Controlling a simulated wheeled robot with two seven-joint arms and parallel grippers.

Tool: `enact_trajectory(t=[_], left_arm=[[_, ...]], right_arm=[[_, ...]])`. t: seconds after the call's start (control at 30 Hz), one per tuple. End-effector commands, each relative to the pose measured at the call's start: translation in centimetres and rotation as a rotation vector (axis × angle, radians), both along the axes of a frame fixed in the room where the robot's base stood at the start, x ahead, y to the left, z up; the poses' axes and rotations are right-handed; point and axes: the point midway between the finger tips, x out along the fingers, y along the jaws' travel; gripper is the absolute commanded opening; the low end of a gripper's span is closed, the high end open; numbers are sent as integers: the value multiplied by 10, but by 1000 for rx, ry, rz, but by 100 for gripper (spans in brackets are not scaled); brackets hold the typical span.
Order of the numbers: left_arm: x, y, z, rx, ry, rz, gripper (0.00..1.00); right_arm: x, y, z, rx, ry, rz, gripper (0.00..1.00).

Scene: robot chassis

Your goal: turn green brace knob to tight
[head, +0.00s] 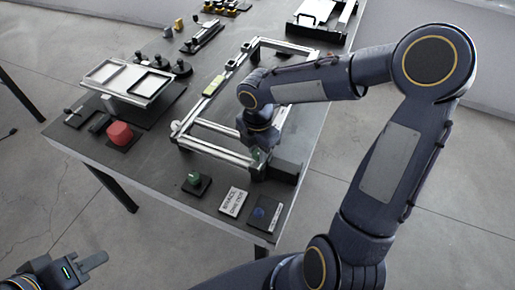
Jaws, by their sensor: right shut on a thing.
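The rectangular metal chassis frame (203,148) lies on the dark table. A small green knob (257,155) shows at its near right corner, partly covered by my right gripper. My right gripper (259,147) points down at that corner and is shut on the green knob; its fingertips are largely hidden. A second green knob (194,179) stands on a black base near the table's front edge, apart from the gripper. My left gripper (93,261) is at the lower left, away from the table, and its finger gap does not show clearly.
A white printed card (233,202) and a dark plate with a blue disc (260,212) lie at the front edge. A red knob (120,134) and a raised white tray (130,81) stand on the left. Several small parts (204,36) sit farther back.

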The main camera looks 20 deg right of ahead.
Motion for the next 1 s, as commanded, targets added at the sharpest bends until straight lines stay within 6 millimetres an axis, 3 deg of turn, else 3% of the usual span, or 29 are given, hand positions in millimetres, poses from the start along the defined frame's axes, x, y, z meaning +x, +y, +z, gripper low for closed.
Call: enact_trajectory(t=[0.37, 1.0], left_arm=[[0, 0, -6, 0, 0, 0, 36], [0, 0, -24, 0, 0, 0, 36]], right_arm=[[1, 0, 0, -1, -3, -150, 6], [1, 0, 0, 0, -3, -742, 6]])
